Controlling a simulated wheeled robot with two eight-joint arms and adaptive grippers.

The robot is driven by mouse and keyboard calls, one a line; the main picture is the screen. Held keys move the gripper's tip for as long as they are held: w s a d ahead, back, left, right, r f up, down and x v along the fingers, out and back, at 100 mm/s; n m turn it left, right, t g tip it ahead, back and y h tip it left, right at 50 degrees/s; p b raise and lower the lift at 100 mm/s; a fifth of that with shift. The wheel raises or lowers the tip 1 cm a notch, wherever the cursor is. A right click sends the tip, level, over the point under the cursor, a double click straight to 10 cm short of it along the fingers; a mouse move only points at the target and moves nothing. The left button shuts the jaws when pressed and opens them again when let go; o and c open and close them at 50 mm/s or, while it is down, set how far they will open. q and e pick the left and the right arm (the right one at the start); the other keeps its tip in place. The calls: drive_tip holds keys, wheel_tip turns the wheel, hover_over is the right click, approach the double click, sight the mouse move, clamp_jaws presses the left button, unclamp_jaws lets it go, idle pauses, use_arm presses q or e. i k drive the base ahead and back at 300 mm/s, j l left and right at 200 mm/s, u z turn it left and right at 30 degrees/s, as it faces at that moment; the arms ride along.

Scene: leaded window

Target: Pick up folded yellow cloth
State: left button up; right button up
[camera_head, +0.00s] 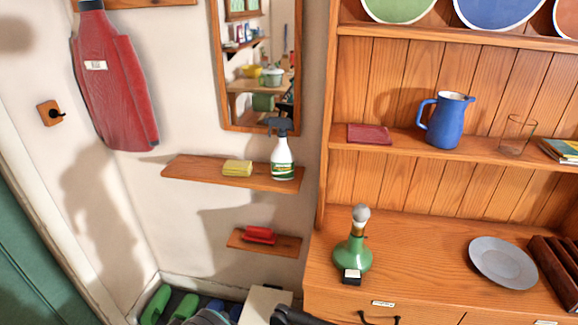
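The folded yellow cloth (237,168) lies flat on a small wooden wall shelf (190,171), below the mirror. A white spray bottle (282,160) with a dark trigger head stands upright on the same shelf, just right of the cloth, with a small gap between them. Neither of my grippers can be made out in the head view. A dark shape at the bottom edge is cut off and too little of it shows to identify.
A lower small shelf (285,244) holds a red brush-like item (260,235). A red garment (112,85) hangs at left. The wooden dresser at right bears a green decanter (352,255), a grey plate (503,262) and a blue jug (446,122). Wall left of the cloth's shelf is clear.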

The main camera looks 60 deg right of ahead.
sight(240, 168)
drive_tip(key=z, duration=1.65)
